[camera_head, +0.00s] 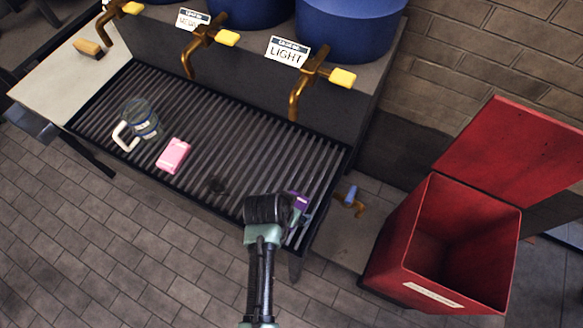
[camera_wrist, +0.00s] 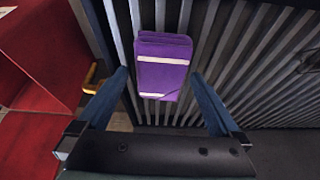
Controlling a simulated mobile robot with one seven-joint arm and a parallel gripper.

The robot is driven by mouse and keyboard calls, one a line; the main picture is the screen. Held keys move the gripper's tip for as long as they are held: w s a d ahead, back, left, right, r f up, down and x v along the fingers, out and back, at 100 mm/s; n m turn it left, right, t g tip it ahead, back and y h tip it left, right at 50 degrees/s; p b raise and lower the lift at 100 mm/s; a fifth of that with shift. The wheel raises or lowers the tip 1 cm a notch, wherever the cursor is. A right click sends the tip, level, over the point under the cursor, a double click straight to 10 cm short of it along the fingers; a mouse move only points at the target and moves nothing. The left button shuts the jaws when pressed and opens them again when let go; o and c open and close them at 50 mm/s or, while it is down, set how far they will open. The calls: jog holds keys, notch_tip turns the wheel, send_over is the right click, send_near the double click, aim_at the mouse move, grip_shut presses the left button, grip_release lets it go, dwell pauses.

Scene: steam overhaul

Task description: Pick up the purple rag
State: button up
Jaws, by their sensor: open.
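The purple rag (camera_wrist: 162,78) is a folded purple cloth with two pale stripes. In the wrist view it lies on the slatted metal grate, between and beyond my gripper's two blue fingers. In the head view the rag (camera_head: 299,204) shows at the right end of the grate, partly hidden by my wrist. My gripper (camera_wrist: 162,92) is open and empty above the rag, with clear space on both sides of it. In the head view my gripper's fingertips are mostly hidden behind my wrist.
An open red bin (camera_head: 395,240) stands to the right. A blue-handled tap (camera_head: 350,194) is just right of the grate.

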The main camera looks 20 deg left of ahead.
jog(key=shift+f, duration=0.25)
dwell(0.4)
jog(key=c, duration=1.3)
notch_tip(320, 180, up, 11)
jog(key=shift+f, duration=0.2)
jog(key=o, duration=0.7)
jog(key=c, duration=0.5)
jog(key=shift+a+p, duration=0.1)
jog(key=shift+p, duration=0.2)
